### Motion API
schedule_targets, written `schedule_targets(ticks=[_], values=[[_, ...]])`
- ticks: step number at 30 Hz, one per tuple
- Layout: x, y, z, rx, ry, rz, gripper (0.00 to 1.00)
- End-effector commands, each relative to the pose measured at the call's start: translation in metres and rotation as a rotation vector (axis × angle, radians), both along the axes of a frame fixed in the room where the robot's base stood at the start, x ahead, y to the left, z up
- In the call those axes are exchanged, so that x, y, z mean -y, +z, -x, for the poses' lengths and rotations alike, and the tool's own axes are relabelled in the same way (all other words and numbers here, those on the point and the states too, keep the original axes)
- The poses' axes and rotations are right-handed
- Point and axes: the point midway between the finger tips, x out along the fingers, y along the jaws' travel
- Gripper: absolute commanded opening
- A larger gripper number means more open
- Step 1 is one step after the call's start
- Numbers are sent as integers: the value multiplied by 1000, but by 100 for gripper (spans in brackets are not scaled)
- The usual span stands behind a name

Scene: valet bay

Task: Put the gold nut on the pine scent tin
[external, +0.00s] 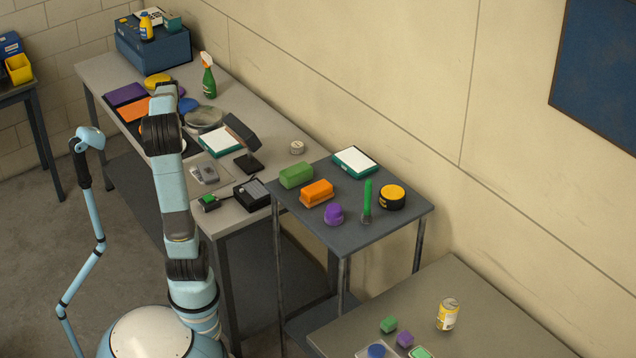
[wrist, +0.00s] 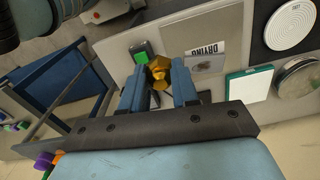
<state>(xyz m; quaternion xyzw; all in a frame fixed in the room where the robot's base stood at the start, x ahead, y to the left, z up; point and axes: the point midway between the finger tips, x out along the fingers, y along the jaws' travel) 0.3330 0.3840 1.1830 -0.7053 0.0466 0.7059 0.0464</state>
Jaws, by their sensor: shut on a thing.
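My gripper (wrist: 159,76) is shut on the gold nut (wrist: 160,68), which shows between its two blue fingers in the wrist view. The nut is held above the grey bench. In the external view my arm hides the gripper and the nut. I cannot read which tin is the pine scent tin. A small pale round tin (external: 297,147) stands at the bench's right end. A round black tin with a yellow top (external: 392,197) stands on the dark cart, apart from my gripper.
A card marked DRYING (wrist: 204,60), a white-and-teal pad (wrist: 250,84) and a round dish (wrist: 299,78) lie on the bench. A green spray bottle (external: 208,78) stands at the wall. The cart (external: 358,232) also holds several coloured things.

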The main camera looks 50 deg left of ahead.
Motion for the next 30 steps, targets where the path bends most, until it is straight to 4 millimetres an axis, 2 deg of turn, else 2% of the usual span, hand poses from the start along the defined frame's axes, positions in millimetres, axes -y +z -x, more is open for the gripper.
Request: schedule_targets(ticks=[4,14,17,22,30], values=[[0,31,-1,3,-1,-4,0],[-19,39,-71,-9,-72,-6,0],[-23,41,-101,-13,-102,-8,0],[-26,44,-172,-15,-169,-11,0],[-9,42,-288,-12,-276,-10,0]])
